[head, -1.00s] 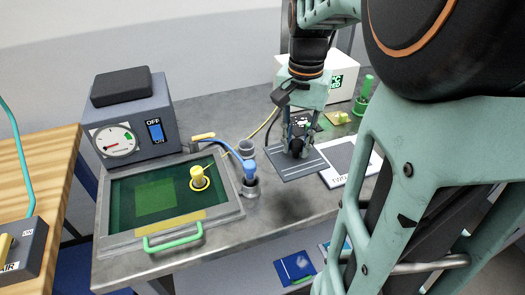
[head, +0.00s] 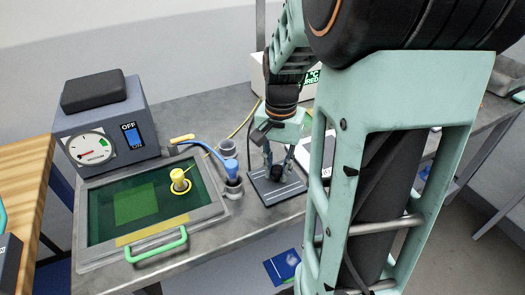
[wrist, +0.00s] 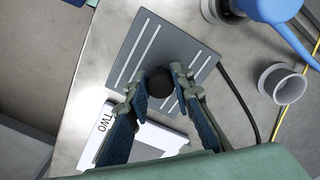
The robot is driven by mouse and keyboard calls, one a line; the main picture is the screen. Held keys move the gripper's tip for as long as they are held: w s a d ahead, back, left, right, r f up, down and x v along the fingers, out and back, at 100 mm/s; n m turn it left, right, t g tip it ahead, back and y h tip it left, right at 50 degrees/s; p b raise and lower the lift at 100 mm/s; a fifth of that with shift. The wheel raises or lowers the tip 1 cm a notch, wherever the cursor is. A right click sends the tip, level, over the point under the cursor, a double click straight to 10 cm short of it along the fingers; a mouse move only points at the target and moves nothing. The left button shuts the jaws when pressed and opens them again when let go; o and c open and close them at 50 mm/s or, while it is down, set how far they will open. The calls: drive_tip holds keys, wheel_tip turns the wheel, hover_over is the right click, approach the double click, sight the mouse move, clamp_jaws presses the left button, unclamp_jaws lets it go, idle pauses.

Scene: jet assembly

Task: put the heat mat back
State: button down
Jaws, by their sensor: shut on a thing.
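The heat mat (head: 277,190) is a flat dark grey plate with white lines and a round black knob (wrist: 160,82). My gripper (head: 279,172) is above the mat, its two fingers shut on the knob. The mat is at or just above the bench top, near the front edge; I cannot tell whether it touches. In the wrist view the mat (wrist: 150,45) lies mostly beyond the fingers (wrist: 160,92), with a cable running from its right side. A white card marked TWO (wrist: 108,122) is partly hidden behind my fingers.
A blue-handled tool (head: 231,170) stands in a grey holder just left of the mat, with another grey cup (head: 227,148) behind it. A framed green panel (head: 115,210) with a green handle and a grey gauge box (head: 95,130) fill the bench's left.

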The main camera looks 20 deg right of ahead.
sight(278, 169)
drive_tip(key=shift+f, duration=0.15)
drive_tip(key=c, duration=1.7)
unclamp_jaws()
wheel_tip(278, 169, up, 12)
drive_tip(key=shift+r+p, duration=0.2)
drive_tip(key=shift+p, duration=0.65)
